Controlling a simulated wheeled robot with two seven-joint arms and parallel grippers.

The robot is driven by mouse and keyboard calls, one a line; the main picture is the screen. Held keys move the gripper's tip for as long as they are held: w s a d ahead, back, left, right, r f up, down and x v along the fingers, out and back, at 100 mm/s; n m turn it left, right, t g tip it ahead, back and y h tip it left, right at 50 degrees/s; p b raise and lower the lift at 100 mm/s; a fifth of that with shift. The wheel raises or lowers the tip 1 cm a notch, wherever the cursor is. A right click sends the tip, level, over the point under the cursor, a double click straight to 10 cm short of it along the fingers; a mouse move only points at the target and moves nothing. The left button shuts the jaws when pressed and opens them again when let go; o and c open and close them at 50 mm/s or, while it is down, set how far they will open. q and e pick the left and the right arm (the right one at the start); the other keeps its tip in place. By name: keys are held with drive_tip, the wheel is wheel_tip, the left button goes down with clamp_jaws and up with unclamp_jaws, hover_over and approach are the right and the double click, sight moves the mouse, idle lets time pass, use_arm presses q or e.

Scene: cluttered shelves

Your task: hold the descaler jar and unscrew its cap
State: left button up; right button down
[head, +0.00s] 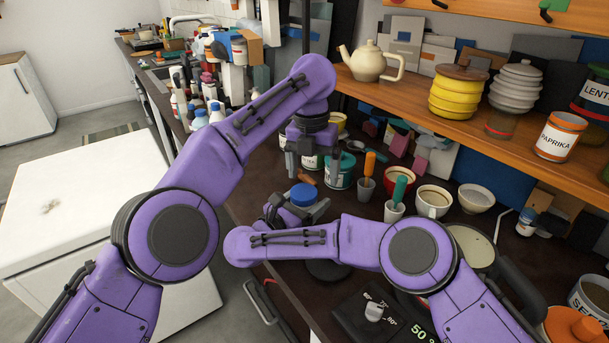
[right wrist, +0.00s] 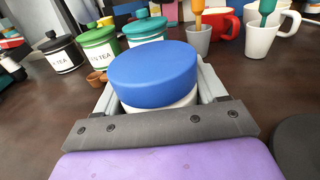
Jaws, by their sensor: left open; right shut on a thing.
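The descaler jar shows its blue cap in the head view (head: 303,194), and the cap also fills the middle of the right wrist view (right wrist: 155,72). A strip of the white jar body (right wrist: 160,108) shows under the cap; the label is hidden. My right gripper (head: 297,208) is shut on the jar, with one finger on each side below the cap. The cap is on the jar. My left gripper (head: 312,163) is open and empty, pointing down above and slightly behind the jar, apart from the cap.
Cups holding an orange-handled tool (head: 368,182) and a teal-handled tool (head: 397,205), plus a red mug (head: 393,165) and white mug (head: 433,201), stand to the right. A shelf (head: 425,112) overhangs behind.

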sight(304, 191)
use_arm(q)
drive_tip(key=r+m, duration=0.1)
drive_tip(key=a+r, duration=0.1)
drive_tip(key=r, duration=0.1)
drive_tip(key=shift+w+a+m, duration=0.1)
drive_tip(key=shift+a+m, duration=0.1)
drive_tip(key=shift+m, duration=0.2)
drive_tip(key=shift+a+m+y, duration=0.3)
wheel_tip(304, 191, down, 8)
drive_tip(key=c, duration=1.1)
drive_tip(key=n, duration=0.3)
drive_tip(key=shift+r+n, duration=0.1)
drive_tip(key=shift+n, duration=0.2)
drive_tip(key=shift+c, duration=0.2)
drive_tip(key=o, duration=1.2)
